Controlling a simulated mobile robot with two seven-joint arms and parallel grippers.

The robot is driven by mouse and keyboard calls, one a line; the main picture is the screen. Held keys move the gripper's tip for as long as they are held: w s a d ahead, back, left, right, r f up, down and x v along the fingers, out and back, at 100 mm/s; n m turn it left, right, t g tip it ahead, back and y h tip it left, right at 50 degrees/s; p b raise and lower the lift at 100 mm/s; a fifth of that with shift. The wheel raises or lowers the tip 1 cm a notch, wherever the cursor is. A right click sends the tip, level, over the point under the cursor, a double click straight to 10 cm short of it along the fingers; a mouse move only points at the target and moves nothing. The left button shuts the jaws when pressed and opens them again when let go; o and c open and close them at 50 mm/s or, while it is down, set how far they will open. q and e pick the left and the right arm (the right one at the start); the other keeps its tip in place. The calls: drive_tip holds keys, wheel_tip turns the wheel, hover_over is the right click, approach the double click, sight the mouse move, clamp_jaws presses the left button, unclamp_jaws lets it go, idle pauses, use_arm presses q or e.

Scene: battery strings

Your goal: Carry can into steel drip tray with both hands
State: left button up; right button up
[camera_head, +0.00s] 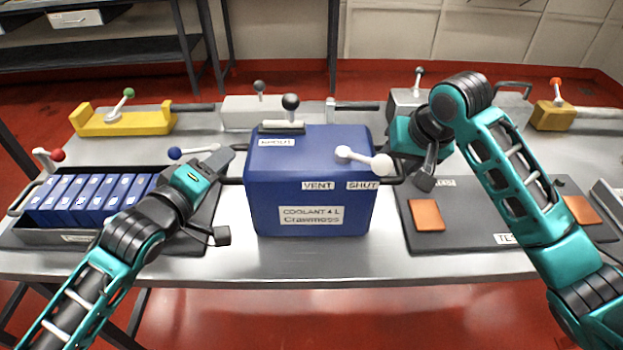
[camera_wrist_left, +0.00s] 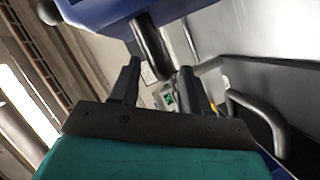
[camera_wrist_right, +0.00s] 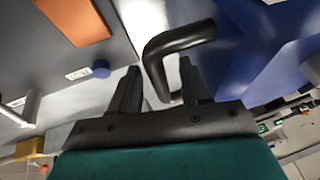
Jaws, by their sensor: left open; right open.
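Neither is closed on a handle. I cannot surely pick out the steel drip tray; a grey metal edge (camera_head: 607,200) shows at far right.
A dark tray of blue battery cells (camera_head: 95,192) stands at left. A black mat with an orange pad (camera_head: 426,214) lies at right. A yellow block (camera_head: 125,122) and grey blocks with levers stand behind. Bare table (camera_head: 310,262) is free before the can.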

use_arm(q)
drive_tip(key=shift+x, duration=0.95)
use_arm(e)
drive_tip(key=shift+x, duration=0.95)
use_arm(q)
drive_tip(key=shift+c, duration=0.4)
use_arm(e)
drive_tip(key=shift+c, duration=0.4)
use_arm(q)
clamp_jaws()
use_arm(e)
clamp_jaws()
